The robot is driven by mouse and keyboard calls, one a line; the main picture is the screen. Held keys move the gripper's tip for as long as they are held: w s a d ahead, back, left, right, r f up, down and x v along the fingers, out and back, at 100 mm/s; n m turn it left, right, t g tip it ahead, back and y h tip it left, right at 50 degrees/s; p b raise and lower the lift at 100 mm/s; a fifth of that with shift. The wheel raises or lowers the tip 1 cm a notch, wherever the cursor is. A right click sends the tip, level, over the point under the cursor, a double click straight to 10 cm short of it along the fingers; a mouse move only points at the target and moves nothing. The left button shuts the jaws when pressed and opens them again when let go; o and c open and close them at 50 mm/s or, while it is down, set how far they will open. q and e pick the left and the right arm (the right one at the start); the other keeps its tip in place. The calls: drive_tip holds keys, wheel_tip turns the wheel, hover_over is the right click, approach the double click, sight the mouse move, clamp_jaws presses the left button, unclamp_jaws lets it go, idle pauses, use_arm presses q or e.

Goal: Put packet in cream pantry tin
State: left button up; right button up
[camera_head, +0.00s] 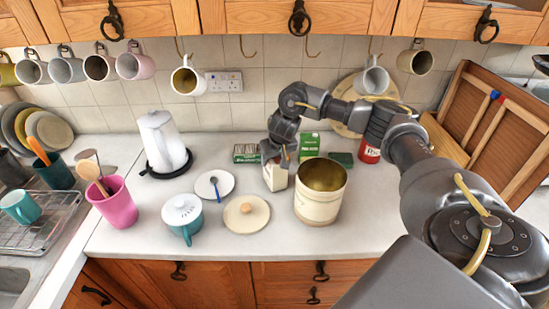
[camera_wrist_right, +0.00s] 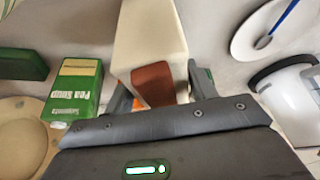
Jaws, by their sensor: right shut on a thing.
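My right gripper (camera_head: 276,160) is shut on a cream packet (camera_head: 276,179). The packet is upright, just left of the cream pantry tin (camera_head: 318,208). In the right wrist view the packet (camera_wrist_right: 150,35) with its brown end (camera_wrist_right: 153,84) sits between the fingers of the gripper (camera_wrist_right: 160,92). The tin is open at the top and looks empty in the part I see. A round cream lid (camera_head: 238,218) with a wooden knob lies left of the tin. I cannot tell whether the packet touches the counter. My left gripper is not in view.
A green Pea Soup packet (camera_head: 309,143), a green box (camera_head: 246,152) and a red tin (camera_head: 369,153) stand behind. The counter front is clear.

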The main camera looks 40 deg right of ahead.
drive_tip(key=o, duration=1.3)
drive_tip(key=shift+f, duration=0.1)
drive_tip(key=shift+o, duration=0.2)
